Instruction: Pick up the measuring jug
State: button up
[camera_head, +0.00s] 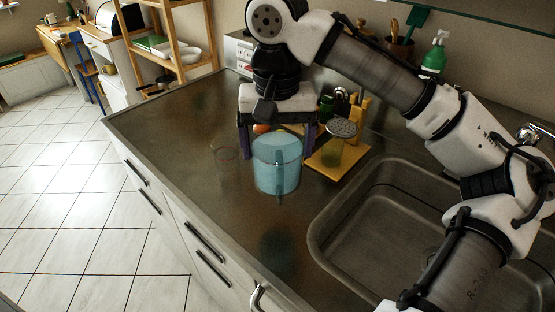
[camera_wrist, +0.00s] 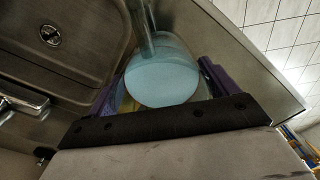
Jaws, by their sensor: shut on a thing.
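The measuring jug (camera_head: 277,170) is a see-through vessel, light blue inside, over the worktop in the head view. It looks upright; I cannot tell if its base touches the worktop. In the wrist view the jug (camera_wrist: 162,80) shows as a pale blue round between purple finger pads. My gripper (camera_head: 278,148) points down from above, with one finger on each side of the jug, and is shut on it.
A wooden board (camera_head: 325,165) with a perforated-topped shaker (camera_head: 342,130) stands close to the right of the jug. The sink (camera_head: 400,215) is at the front right. Jars and a wooden block stand behind. The worktop (camera_head: 180,125) is mostly clear to the left.

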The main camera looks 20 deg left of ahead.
notch_tip(320, 180, up, 8)
jog(key=shift+r, duration=0.2)
dwell(0.5)
